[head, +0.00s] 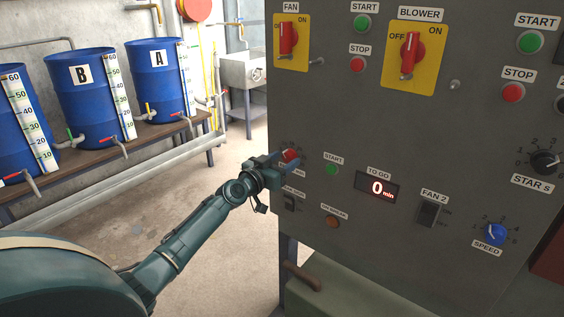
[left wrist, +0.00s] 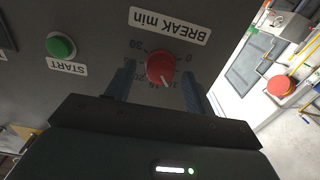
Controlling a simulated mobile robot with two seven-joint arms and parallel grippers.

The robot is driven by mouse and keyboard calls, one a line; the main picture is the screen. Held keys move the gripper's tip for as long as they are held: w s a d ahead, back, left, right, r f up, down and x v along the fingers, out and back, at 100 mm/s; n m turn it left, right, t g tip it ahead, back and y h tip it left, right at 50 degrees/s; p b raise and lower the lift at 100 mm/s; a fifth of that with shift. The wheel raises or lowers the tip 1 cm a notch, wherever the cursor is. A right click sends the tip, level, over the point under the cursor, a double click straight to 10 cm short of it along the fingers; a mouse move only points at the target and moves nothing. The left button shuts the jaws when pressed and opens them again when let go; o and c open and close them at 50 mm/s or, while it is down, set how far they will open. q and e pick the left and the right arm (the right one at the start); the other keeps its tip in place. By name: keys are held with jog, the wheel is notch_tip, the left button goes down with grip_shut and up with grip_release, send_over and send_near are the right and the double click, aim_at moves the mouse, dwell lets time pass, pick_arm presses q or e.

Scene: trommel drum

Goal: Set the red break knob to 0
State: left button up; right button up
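The red break knob (head: 290,154) is on the grey control panel, low on its left side. In the left wrist view the knob (left wrist: 160,66) shows close up under an upside-down "BREAK min" label. Its white pointer mark points down in that picture, away from the "0" printed at its right. My left gripper (head: 287,160) is at the knob. In the left wrist view the gripper (left wrist: 159,78) is open, with one finger on each side of the knob and a gap visible at both sides. The fingers partly hide the scale. My right gripper is not in view.
A green START button (head: 331,169) is just right of the knob. A "TO GO" display (head: 377,188) reads 0 min. Below are an orange button (head: 333,221) and a black switch (head: 291,202). Blue barrels (head: 158,80) stand on a bench at left.

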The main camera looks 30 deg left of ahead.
pick_arm(q)
jog(key=c, duration=0.9)
jog(key=shift+c, duration=0.2)
jog(key=shift+n, duration=0.4)
jog(key=shift+n+b, duration=0.35)
jog(key=shift+n, duration=0.65)
jog(key=n, duration=0.4)
jog(key=shift+n, duration=0.3)
jog(key=n, duration=0.3)
jog(key=shift+n, duration=0.3)
jog(key=n, duration=0.3)
jog(key=shift+a+n, duration=0.1)
jog(key=shift+n, duration=0.8)
